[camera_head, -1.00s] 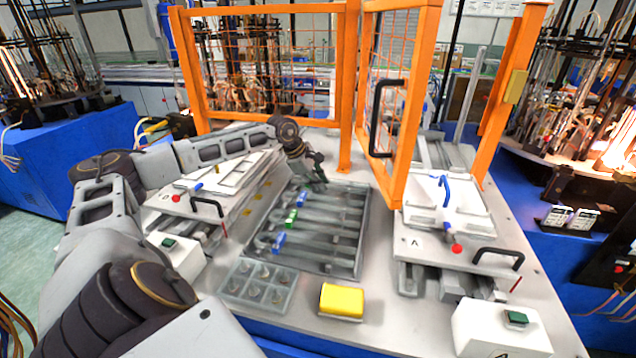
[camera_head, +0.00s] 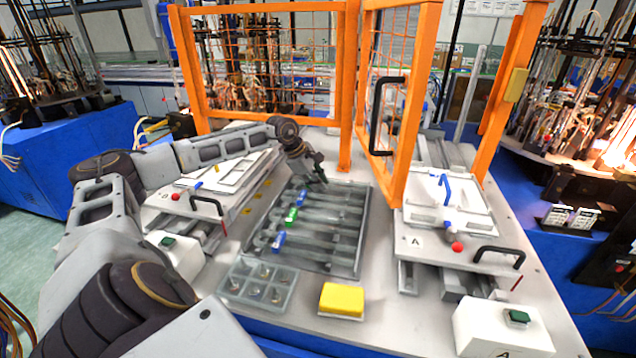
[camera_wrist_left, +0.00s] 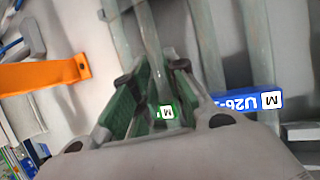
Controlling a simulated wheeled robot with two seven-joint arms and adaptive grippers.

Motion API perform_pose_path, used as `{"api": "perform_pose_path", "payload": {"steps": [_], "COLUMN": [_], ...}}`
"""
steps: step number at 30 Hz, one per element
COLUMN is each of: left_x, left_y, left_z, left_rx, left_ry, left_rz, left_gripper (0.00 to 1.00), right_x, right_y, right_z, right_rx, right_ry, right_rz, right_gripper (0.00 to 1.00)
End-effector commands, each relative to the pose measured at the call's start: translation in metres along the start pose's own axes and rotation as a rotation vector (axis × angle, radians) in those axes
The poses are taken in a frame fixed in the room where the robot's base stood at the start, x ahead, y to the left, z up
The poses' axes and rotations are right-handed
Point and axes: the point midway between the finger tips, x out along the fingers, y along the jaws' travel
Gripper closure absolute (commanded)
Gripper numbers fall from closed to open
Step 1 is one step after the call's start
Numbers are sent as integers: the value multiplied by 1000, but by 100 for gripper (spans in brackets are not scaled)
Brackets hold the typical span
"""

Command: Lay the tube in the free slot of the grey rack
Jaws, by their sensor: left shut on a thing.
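The grey rack (camera_head: 345,268) lies in the middle of the table, with long parallel slots. Labels show along its left side: a blue one (camera_head: 301,198), a green one (camera_head: 291,216) and another blue one (camera_head: 278,241). My left gripper (camera_head: 320,179) is at the far end of the rack, pointing down. In the left wrist view its green-padded fingers (camera_wrist_left: 150,95) are shut on a clear tube (camera_wrist_left: 150,35). A green label with an M (camera_wrist_left: 167,112) shows between the fingers, and a blue label (camera_wrist_left: 245,102) lies beside them. I cannot tell the tube's height above the slots. My right gripper is out of view.
A divided box (camera_head: 258,283) and a yellow block (camera_head: 341,300) are in front of the rack. Clamp stations stand left (camera_head: 215,180) and right (camera_head: 447,205). An orange guard frame (camera_head: 345,90) rises behind the rack.

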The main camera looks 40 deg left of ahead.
Motion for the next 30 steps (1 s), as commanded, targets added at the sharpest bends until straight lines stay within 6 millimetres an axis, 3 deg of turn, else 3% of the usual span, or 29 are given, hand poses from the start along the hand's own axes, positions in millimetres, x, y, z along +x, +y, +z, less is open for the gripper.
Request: {"api": "perform_pose_path", "payload": {"steps": [5,6,12,30], "left_x": [0,0,0,-8], "left_y": [0,0,0,0], "left_z": [0,0,0,-1], "left_rx": [0,0,0,0], "left_ry": [0,0,0,2], "left_rz": [0,0,0,0], "left_gripper": [100,84,60,60], "right_x": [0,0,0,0], "right_y": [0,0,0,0], "right_z": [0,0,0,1], "right_rx": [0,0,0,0], "right_ry": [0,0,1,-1], "right_rz": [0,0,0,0], "right_gripper": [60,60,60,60]}}
